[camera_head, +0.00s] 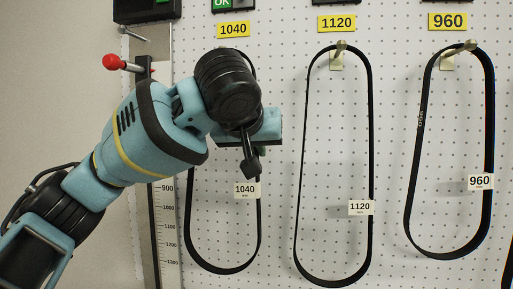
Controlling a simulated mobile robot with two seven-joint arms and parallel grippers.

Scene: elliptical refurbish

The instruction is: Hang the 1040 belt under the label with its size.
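The 1040 belt (226,271) is a long black loop with a white 1040 tag (246,190). It hangs down the pegboard under the yellow 1040 label (233,30). My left gripper (250,165) is in front of the upper part of this belt, and my wrist hides most of the belt's top and any hook there. A dark finger points down, but whether the fingers are open or closed on the belt is hidden. I cannot tell what bears the belt. My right gripper is out of view.
The 1120 belt (297,217) hangs on a hook (339,54) under its label (337,23). The 960 belt (489,120) hangs farther right under its label (447,21). A measuring scale (168,230) and a red-knobbed lever (111,62) stand at left.

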